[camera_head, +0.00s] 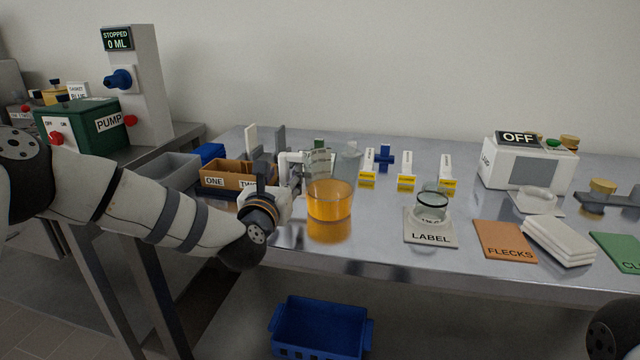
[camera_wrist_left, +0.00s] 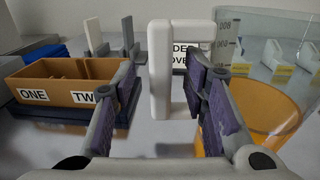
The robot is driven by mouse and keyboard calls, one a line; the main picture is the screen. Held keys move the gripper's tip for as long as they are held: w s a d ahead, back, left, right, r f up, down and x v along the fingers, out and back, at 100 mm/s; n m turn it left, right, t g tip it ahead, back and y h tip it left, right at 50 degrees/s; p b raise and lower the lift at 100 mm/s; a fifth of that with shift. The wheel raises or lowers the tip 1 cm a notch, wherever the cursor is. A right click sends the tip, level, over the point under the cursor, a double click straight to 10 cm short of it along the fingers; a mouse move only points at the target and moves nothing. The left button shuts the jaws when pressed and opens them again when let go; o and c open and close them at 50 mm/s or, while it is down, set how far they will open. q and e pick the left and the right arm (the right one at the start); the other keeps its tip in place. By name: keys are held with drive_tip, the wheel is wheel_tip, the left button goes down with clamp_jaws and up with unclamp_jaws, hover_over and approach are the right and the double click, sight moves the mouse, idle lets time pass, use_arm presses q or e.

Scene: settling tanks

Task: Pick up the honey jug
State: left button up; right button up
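The honey jug is a clear, graduated vessel with orange honey (camera_head: 330,203) in its lower part and a white handle (camera_head: 291,158) on its left. It stands upright on the metal bench. In the left wrist view the white handle (camera_wrist_left: 160,75) rises between the two fingers, and the honey (camera_wrist_left: 262,112) shows behind the right finger. My left gripper (camera_head: 280,186) is at the handle side of the jug. Its fingers (camera_wrist_left: 166,92) are apart, with a visible gap between the left pad and the handle. Contact of the right pad is unclear. My right gripper is not in view.
An orange divided bin (camera_head: 226,180) marked ONE and TWO sits close left of the gripper. A LABEL mat (camera_head: 430,237) with a glass vessel lies to the right. A white OFF machine (camera_head: 524,163) stands farther right. A blue basket (camera_head: 320,328) is below the bench.

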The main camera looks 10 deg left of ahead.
use_arm(q)
clamp_jaws()
drive_tip(key=shift+r, duration=0.2)
